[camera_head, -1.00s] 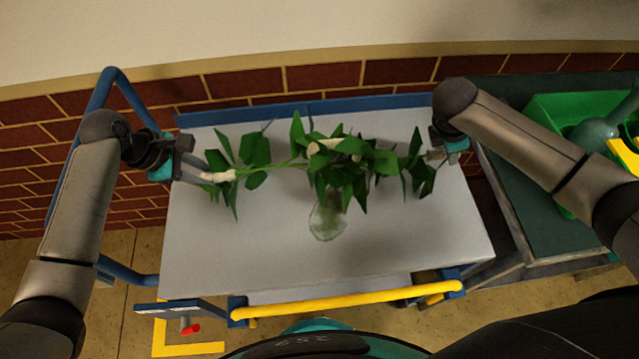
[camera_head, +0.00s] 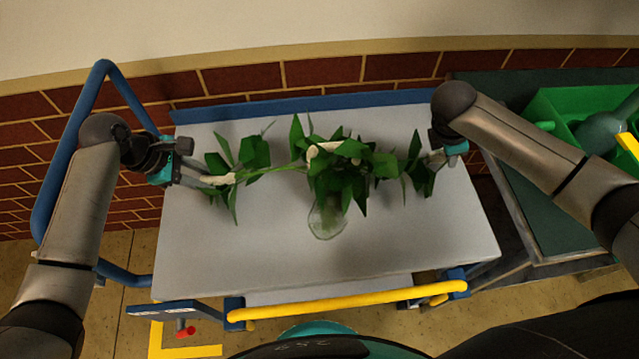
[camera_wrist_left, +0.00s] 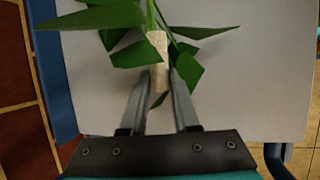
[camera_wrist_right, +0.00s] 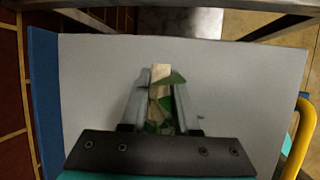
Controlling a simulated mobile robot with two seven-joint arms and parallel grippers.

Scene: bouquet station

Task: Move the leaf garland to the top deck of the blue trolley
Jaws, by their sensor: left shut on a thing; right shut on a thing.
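The green leaf garland (camera_head: 262,160) spans the space between my two grippers, over the pale top deck (camera_head: 200,262) of the blue trolley (camera_head: 103,165). My left gripper (camera_head: 205,181) is shut on its left end; the left wrist view shows a cream end piece (camera_wrist_left: 157,48) between the fingers. My right gripper (camera_head: 436,160) is shut on its right end; a cream end piece (camera_wrist_right: 160,75) shows between the fingers in the right wrist view. Whether the garland's middle touches the deck is hard to tell.
A clear vase (camera_head: 326,220) with greenery stands mid-deck, overlapping the garland's middle in the head view. A yellow bar (camera_head: 345,302) runs along the trolley's near edge. At right, a dark table (camera_head: 560,225) holds a green crate (camera_head: 545,110) and a watering can. A brick wall is behind.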

